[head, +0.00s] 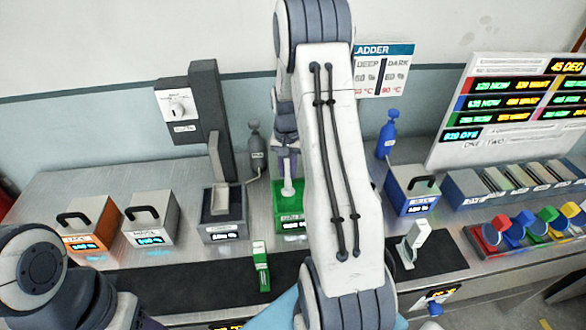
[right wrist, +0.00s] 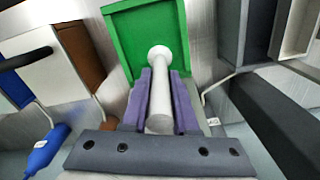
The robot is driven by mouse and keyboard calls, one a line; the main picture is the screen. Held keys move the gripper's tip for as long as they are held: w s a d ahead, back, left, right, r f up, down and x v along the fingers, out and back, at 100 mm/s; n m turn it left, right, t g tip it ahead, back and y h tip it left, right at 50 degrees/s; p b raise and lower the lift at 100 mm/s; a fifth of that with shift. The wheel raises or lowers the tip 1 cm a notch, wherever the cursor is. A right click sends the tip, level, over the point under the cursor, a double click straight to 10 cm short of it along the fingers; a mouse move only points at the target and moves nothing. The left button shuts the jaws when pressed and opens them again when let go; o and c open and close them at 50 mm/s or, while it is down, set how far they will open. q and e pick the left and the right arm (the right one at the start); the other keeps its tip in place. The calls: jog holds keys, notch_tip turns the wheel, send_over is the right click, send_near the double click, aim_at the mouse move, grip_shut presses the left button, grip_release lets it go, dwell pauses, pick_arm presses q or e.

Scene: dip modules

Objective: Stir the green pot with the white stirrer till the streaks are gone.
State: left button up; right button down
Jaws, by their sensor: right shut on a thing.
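The green pot (head: 284,214) stands on the steel bench near the middle of the head view, partly behind my right arm. It also shows at the top of the right wrist view (right wrist: 140,38), where I look at its green open box shape. My right gripper (head: 287,152) is above the pot, its purple fingers shut on the handle of the white stirrer (right wrist: 160,104). The stirrer's round white end (head: 288,187) points down at the pot; I cannot tell how deep it sits. No streaks can be made out. My left arm shows at lower left, but its gripper is out of view.
An orange-fronted module (head: 92,222), a white module (head: 152,218) and a grey module (head: 222,205) stand left of the pot. A blue module (head: 408,192) stands right. A small green object (head: 261,268) and a white one (head: 413,240) are on the dark mat (head: 200,285).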

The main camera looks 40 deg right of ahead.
jog(key=shift+w+a, duration=0.2)
jog(key=shift+a, duration=0.15)
jog(key=shift+s, duration=0.1)
jog(key=shift+s+a, duration=0.45)
jog(key=shift+s, duration=0.25)
jog(key=shift+s+a, duration=0.45)
jog(key=shift+s, duration=0.3)
jog(key=shift+s+a, duration=0.45)
jog(key=shift+s, duration=0.25)
jog(key=shift+d, duration=0.15)
jog(key=shift+s+d, duration=0.4)
jog(key=shift+d, duration=0.25)
jog(key=shift+s+d, duration=0.4)
jog(key=shift+d, duration=0.2)
